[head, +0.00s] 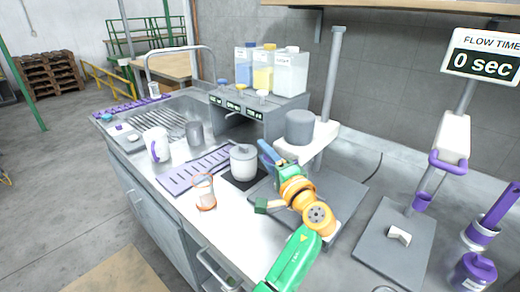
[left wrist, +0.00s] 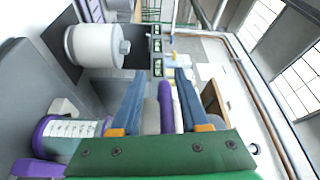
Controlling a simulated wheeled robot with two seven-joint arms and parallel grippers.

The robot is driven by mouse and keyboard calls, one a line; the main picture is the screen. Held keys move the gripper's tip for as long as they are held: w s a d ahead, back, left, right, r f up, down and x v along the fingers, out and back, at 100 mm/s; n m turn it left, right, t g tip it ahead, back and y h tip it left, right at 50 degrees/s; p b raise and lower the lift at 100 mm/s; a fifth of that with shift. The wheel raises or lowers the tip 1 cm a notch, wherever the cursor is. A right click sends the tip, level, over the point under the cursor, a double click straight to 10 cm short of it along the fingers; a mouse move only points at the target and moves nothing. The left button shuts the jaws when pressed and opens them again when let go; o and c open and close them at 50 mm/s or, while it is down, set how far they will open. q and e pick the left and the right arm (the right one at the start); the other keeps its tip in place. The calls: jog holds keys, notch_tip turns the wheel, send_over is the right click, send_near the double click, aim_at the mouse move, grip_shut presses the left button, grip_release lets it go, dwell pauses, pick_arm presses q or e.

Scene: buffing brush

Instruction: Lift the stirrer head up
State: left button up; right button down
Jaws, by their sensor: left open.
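The stirrer head is the grey cylinder (head: 300,127) on a white arm (head: 312,143) at the pole of the stand, behind the work area in the head view. My left gripper (head: 268,153) is just in front and to the left of it, its blue fingers raised. In the left wrist view the two blue fingers (left wrist: 157,100) are apart. A grey piece and a purple piece show between or beyond them, and I cannot tell whether either touches a finger. My right gripper is not in view.
A glass beaker (head: 204,192) stands nearer the front. Bottles (head: 272,70) stand on a grey dispenser behind. A second stand with purple parts (head: 448,165) is at right.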

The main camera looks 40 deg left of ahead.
pick_arm(q)
jog(key=shift+s+d+r, duration=0.15)
jog(key=shift+d+r, duration=0.05)
jog(key=shift+d, duration=0.25)
jog(key=shift+s+d+r, duration=0.15)
jog(key=shift+d+r, duration=0.05)
jog(key=shift+d, duration=0.25)
jog(key=c, duration=0.4)
grip_shut()
jog(key=shift+a+r, duration=0.1)
jog(key=shift+r, duration=0.05)
